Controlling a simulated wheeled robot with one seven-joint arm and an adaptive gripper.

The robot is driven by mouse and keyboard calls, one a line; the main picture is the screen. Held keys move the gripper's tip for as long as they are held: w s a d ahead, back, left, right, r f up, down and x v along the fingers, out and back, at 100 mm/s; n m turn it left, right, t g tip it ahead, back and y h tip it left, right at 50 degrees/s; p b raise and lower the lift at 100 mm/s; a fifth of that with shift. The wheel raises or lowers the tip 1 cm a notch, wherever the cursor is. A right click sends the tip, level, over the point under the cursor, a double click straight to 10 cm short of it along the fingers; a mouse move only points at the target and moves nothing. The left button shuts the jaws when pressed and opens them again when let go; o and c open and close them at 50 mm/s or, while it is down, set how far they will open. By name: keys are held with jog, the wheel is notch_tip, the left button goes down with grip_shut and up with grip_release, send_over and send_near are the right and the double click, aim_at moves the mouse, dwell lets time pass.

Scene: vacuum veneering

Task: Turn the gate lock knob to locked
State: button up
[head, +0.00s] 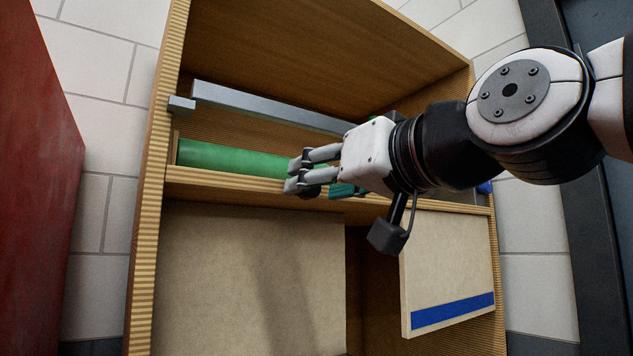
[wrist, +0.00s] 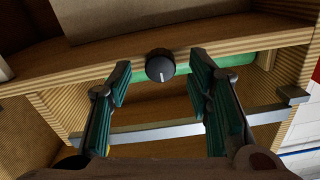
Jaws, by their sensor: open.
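The gate lock knob (wrist: 160,66) is a round black knob with a short white pointer line, set on the wooden front edge of a shelf. In the wrist view the line points down in the picture. My gripper (wrist: 160,92) is open and empty, its green-padded fingers on either side of the knob with gaps between. In the head view my gripper (head: 300,172) is at the shelf edge, and I cannot clearly pick out the knob there. A grey metal bar (head: 260,105), perhaps the gate, spans the shelf opening above a green roll (head: 225,158).
The wooden cabinet (head: 145,230) stands against a white block wall. Below the shelf are a large beige panel (head: 245,275) and a smaller panel with a blue stripe (head: 440,255). A red surface (head: 35,180) is at the far left.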

jog(key=shift+x, duration=0.8)
jog(key=shift+c, duration=0.5)
grip_shut()
jog(key=shift+m, duration=0.3)
jog(key=m+b, duration=0.2)
jog(key=m, duration=1.5)
jog(key=shift+f+m, duration=0.1)
jog(key=shift+m, duration=0.2)
